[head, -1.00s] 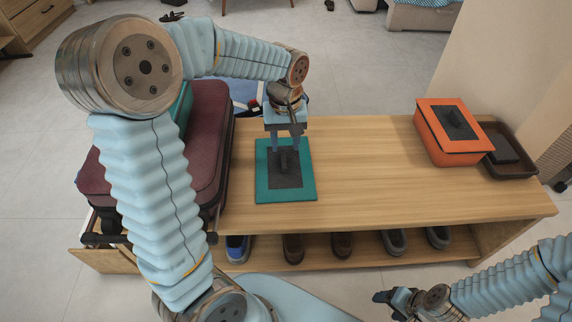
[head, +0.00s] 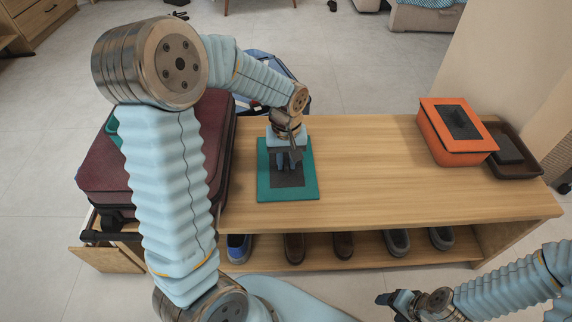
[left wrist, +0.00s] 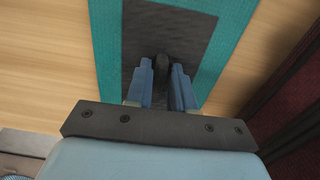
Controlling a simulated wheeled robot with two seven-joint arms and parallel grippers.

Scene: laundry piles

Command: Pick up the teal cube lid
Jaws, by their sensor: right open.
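The teal cube lid (head: 308,191) lies flat on the wooden bench top, with a dark grey panel in its middle and a dark upright handle. My left gripper (head: 289,164) is low over the lid's panel, pointing down. In the left wrist view, the lid (left wrist: 230,45) lies under the fingers, and its dark handle (left wrist: 162,68) shows between the open fingertips (left wrist: 164,75). I cannot tell whether they touch the handle. In the head view the gripper hides most of the handle. My right gripper (head: 386,300) is open and empty near the bottom edge.
An orange box (head: 440,145) with a dark-panelled lid and a dark tray (head: 525,168) stand at the bench's right end. A maroon suitcase (head: 105,170) is left of the lid. Several shoes (head: 295,246) sit on the lower shelf. The bench (head: 370,190) is clear in its middle.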

